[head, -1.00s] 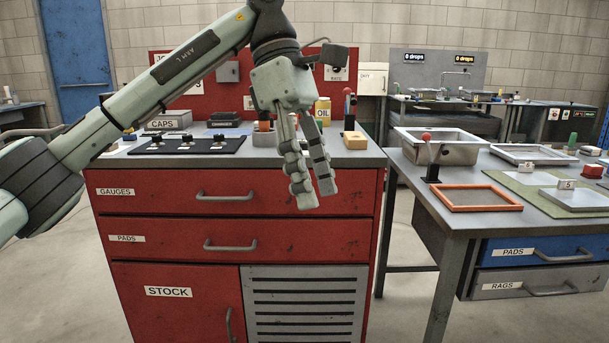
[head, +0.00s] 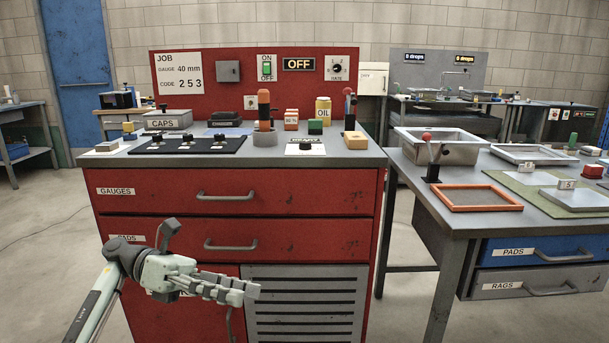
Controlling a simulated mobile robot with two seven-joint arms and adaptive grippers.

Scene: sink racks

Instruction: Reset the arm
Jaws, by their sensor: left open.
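My left gripper (head: 236,292) shows low in the head view, in front of the lower part of the red cabinet (head: 310,186). Its fingers point to the right and it is open, with nothing seen between the fingers. It hangs well below the worktop and covers part of the stock door and the pads drawer. My left arm comes in from the bottom left corner. My right gripper is out of view.
The worktop carries a caps box (head: 168,121), a black panel (head: 188,145), an orange-handled tool (head: 264,112), an oil can (head: 323,110) and a red-knobbed lever (head: 348,100). A grey table (head: 470,225) with trays stands right. Floor at left is clear.

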